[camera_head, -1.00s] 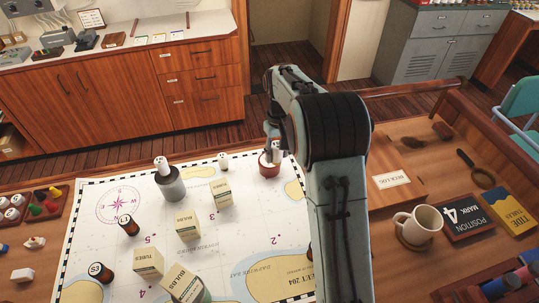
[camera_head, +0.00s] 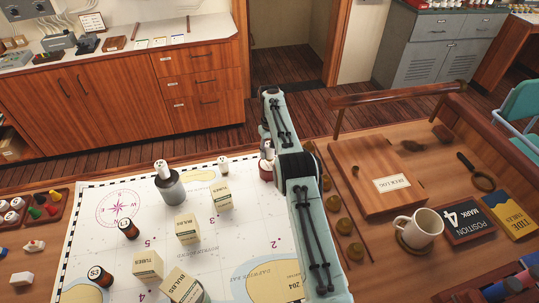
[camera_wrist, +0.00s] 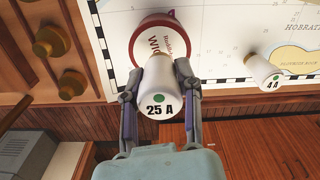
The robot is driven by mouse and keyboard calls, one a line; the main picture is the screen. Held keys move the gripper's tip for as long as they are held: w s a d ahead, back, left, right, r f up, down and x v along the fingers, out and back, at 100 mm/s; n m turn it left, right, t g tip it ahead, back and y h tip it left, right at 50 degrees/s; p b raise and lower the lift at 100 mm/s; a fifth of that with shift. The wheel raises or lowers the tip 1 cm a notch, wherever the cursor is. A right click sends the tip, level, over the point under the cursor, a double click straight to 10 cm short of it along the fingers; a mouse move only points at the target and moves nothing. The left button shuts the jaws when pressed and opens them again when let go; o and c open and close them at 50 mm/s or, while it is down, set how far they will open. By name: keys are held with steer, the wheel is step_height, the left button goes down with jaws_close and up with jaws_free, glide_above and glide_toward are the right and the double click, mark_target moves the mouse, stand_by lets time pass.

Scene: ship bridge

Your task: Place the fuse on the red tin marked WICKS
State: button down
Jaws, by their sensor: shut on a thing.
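The red tin (camera_wrist: 167,21) shows its white lid with "Wicks" lettering in the wrist view. In the head view the tin (camera_head: 265,174) stands at the far edge of the chart, partly hidden by my arm. My gripper (camera_wrist: 158,78) is shut on a white fuse (camera_wrist: 158,98) marked 25 A with a green dot. The fuse is at the tin's lid in the wrist view and overlaps its edge. I cannot tell whether the fuse touches the lid. In the head view the fuse is mostly hidden by the gripper.
A second fuse (camera_wrist: 264,72) marked 4 A stands on the chart (camera_head: 110,240) beside the tin. Brass knobs (camera_head: 343,226) and a wooden log box (camera_head: 372,175) lie right of my arm.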

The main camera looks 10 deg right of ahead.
steer(key=shift+f, duration=0.95)
steer(key=shift+f, duration=0.1)
steer(key=c, duration=0.8)
jaws_free()
steer(key=shift+o, duration=0.2)
